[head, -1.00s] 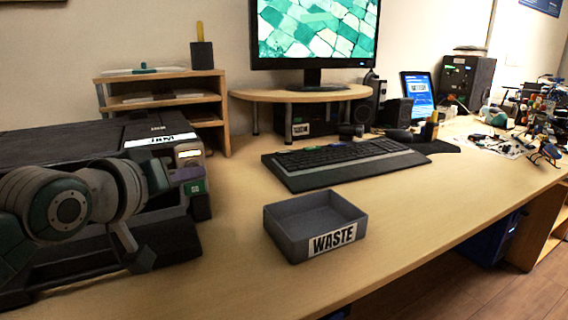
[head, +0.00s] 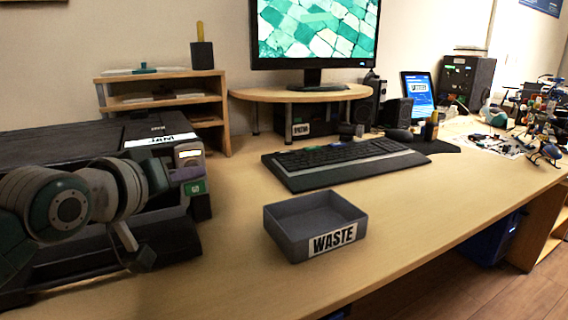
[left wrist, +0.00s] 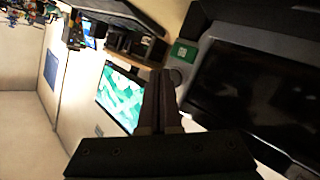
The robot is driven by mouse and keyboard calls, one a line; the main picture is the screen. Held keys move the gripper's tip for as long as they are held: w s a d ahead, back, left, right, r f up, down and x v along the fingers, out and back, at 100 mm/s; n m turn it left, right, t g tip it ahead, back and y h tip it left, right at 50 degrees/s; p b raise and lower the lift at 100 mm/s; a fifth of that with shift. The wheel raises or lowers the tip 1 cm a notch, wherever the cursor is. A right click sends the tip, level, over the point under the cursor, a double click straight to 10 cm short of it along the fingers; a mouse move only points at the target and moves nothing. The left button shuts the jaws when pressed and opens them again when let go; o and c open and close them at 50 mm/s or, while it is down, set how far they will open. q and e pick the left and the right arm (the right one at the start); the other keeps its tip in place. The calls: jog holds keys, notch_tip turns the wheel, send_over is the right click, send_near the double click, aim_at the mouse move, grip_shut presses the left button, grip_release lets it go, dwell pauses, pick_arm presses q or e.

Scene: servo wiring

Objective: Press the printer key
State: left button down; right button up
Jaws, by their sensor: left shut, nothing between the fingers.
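The printer (head: 70,146) is the dark machine at the left of the desk in the head view, with a white label reading JAM on top. Its front corner has a small lit display (head: 190,154) and a green key (head: 195,188) with a white mark. The green key also shows in the left wrist view (left wrist: 183,53). My left gripper (head: 160,177) is in front of the printer, close to this corner. In the left wrist view its fingers (left wrist: 160,75) are shut and empty, their tips just beside and below the key in the picture. I cannot tell whether they touch it.
A grey WASTE tray (head: 290,250) stands on the desk right of the printer. A keyboard (head: 335,165) and a monitor stand (head: 300,95) are behind it. A wooden shelf (head: 215,110) is behind the printer. The desk front right of the tray is clear.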

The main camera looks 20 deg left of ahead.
pick_arm(q)
jog(key=shift+w+a, duration=0.25)
jog(key=shift+a, duration=0.05)
dwell(0.4)
jog(key=shift+s+d+p, duration=0.3)
jog(key=shift+d+p, duration=0.05)
jog(key=shift+p, duration=0.3)
jog(key=s+d+p, duration=0.4)
jog(key=shift+d, duration=0.3)
